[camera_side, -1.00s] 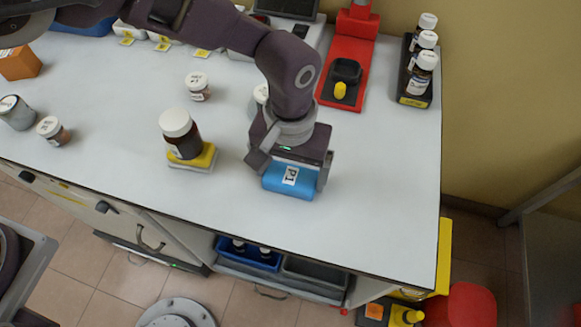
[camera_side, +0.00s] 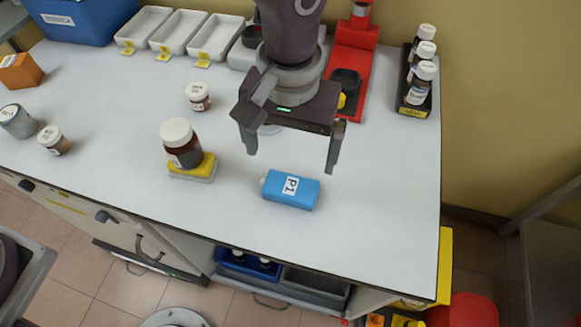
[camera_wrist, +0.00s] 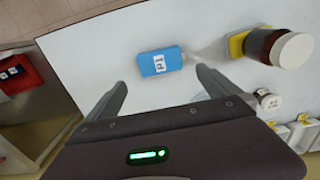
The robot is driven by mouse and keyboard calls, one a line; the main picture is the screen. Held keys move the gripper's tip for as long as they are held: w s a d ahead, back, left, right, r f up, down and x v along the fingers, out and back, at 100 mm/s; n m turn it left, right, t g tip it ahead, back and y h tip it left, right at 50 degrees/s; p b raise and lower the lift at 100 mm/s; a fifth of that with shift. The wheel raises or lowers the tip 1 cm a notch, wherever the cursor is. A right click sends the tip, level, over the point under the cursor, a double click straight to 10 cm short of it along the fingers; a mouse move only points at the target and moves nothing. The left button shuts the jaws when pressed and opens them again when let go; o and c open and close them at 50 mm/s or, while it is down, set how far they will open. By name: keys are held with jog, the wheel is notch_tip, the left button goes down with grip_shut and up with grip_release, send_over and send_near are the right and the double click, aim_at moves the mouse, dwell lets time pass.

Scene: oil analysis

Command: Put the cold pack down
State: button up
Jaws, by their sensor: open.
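The cold pack (camera_side: 291,189) is a blue block with a white "P1" label, lying flat on the white table near its front edge. It also shows in the wrist view (camera_wrist: 160,61), beyond my fingertips. My gripper (camera_side: 290,158) is open and empty, raised above and behind the pack. Its fingers are spread apart and do not touch the pack. In the wrist view my gripper (camera_wrist: 163,82) has the pack between and ahead of its two fingers.
A brown jar (camera_side: 181,144) on a yellow-topped stand (camera_side: 193,168) is left of the pack. A small jar (camera_side: 198,97) stands behind it. A red device (camera_side: 357,60) and a rack of bottles (camera_side: 414,111) are at the back right. Table right of the pack is clear.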

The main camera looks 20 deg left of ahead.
notch_tip(320, 180, up, 2)
jog(key=shift+r, duration=0.2)
jog(key=s+a+r+t+h, duration=0.1)
jog(key=s+a+r, duration=0.1)
jog(key=a+r, duration=0.7)
jog(key=s+a+r+t+h, duration=0.1)
jog(key=a+r, duration=0.5)
jog(key=a, duration=0.7)
jog(key=s+a+f+t+y, duration=0.2)
jog(key=s+a+f+t, duration=0.1)
jog(key=s+a, duration=0.7)
jog(key=s, duration=0.3)
jog(key=shift+s+a+t, duration=0.2)
jog(key=shift+t, duration=0.1)
